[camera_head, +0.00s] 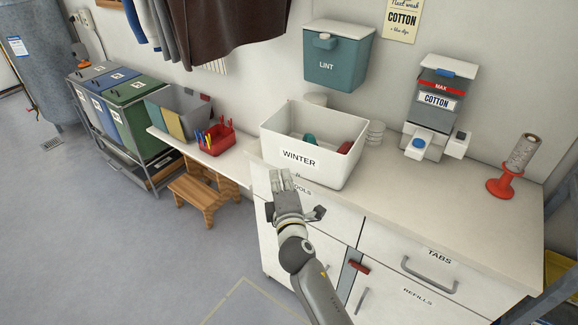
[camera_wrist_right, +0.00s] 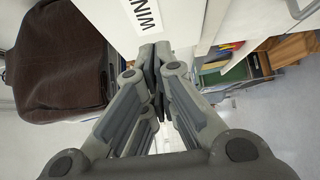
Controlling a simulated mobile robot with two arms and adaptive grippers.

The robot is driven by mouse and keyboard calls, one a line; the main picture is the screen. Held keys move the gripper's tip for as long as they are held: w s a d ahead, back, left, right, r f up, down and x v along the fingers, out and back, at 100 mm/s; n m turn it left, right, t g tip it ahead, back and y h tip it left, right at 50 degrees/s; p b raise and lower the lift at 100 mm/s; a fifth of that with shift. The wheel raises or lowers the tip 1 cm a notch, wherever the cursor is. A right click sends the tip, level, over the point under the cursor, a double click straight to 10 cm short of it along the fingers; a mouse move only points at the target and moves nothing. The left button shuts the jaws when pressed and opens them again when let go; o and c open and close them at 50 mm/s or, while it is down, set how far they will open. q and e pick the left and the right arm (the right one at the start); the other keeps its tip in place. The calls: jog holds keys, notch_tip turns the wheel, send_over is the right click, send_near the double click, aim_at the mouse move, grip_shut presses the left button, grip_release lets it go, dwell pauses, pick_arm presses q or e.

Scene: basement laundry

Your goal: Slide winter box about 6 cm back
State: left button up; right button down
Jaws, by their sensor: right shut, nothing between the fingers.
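The winter box (camera_head: 312,165) is an open white bin labelled WINTER, standing on the white cabinet top (camera_head: 400,195) near its front left corner. A teal item (camera_head: 310,140) and a red-brown item (camera_head: 345,147) lie inside it. My right gripper (camera_head: 280,176) is shut and empty, just in front of the box's front wall at the counter's front edge. In the right wrist view, its closed fingers (camera_wrist_right: 155,62) point at the box's labelled wall (camera_wrist_right: 135,25); whether they touch it I cannot tell. My left gripper is not in view.
White cups (camera_head: 375,132) stand right of the box, and another round white container (camera_head: 316,99) stands behind it. A cotton dispenser (camera_head: 434,105) and a red-based holder (camera_head: 513,170) stand farther right. A red pen caddy (camera_head: 216,138) sits on the lower shelf at left. The counter's front right is clear.

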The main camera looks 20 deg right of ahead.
aim_at(304, 162)
jog(key=w+d+p, duration=0.1)
jog(key=w+d, duration=0.2)
jog(key=shift+w+d, duration=0.1)
dwell(0.3)
jog(key=w+d, duration=0.4)
jog(key=d, duration=0.1)
jog(key=shift+d+f, duration=0.1)
